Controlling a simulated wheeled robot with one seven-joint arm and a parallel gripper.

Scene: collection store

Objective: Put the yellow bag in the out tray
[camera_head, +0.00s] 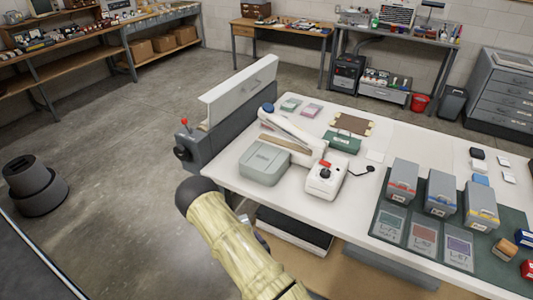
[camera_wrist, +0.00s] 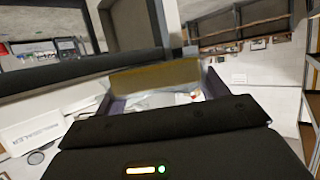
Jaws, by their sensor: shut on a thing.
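In the wrist view my gripper (camera_wrist: 160,92) is shut on a dull yellow, flat thing, which looks like the yellow bag (camera_wrist: 155,76). In the head view my arm covers the gripper and the bag. I cannot tell which thing is the out tray; no readable label marks it.
The white table (camera_head: 385,120) bears a grey-green box (camera_head: 265,163), a white device with a red knob (camera_head: 326,177) and several grey bins (camera_head: 440,194) on a green mat. A grey machine (camera_head: 225,125) stands at its left end.

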